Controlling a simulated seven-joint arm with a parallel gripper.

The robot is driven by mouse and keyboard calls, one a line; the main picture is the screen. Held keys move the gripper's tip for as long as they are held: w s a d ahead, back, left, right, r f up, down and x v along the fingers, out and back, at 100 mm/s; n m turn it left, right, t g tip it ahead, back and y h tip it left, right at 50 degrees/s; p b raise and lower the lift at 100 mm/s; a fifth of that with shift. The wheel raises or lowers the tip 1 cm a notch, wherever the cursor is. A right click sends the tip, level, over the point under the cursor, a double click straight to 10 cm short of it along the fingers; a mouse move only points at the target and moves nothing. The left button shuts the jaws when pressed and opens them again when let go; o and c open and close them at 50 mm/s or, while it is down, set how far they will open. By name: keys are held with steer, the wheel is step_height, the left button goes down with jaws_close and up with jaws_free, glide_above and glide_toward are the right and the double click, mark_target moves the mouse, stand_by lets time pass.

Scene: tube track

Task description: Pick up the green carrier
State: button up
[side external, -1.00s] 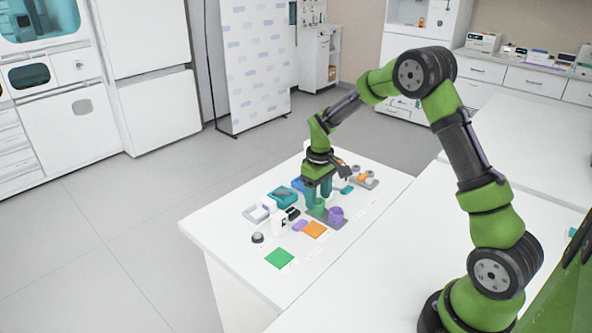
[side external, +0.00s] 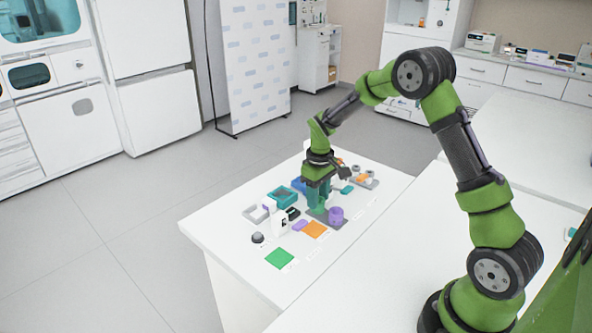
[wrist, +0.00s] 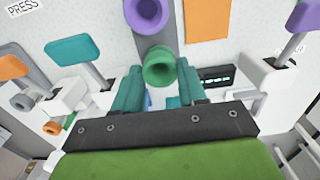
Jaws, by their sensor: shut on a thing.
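The green carrier (wrist: 159,70) is a round, hollow cup seen from above in the wrist view, between the teal fingers of my gripper (wrist: 158,90). My gripper is shut on it. In the side view my gripper (side external: 318,200) is low over the grey plate (side external: 340,224), and its fingers mostly hide the green carrier. I cannot tell whether the carrier touches the plate. A purple carrier (side external: 335,215) stands on the plate just right of my gripper; in the wrist view it (wrist: 146,12) is just beyond the green one.
Orange (side external: 315,229) and green (side external: 279,258) pads lie on the table towards the front. A teal tray (side external: 283,197) and a grey tray (side external: 255,213) stand to the left. In the wrist view, white devices with teal (wrist: 72,48) and purple paddles flank my gripper.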

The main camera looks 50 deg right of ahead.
steer(key=shift+r, duration=2.5)
steer(key=shift+r, duration=0.1)
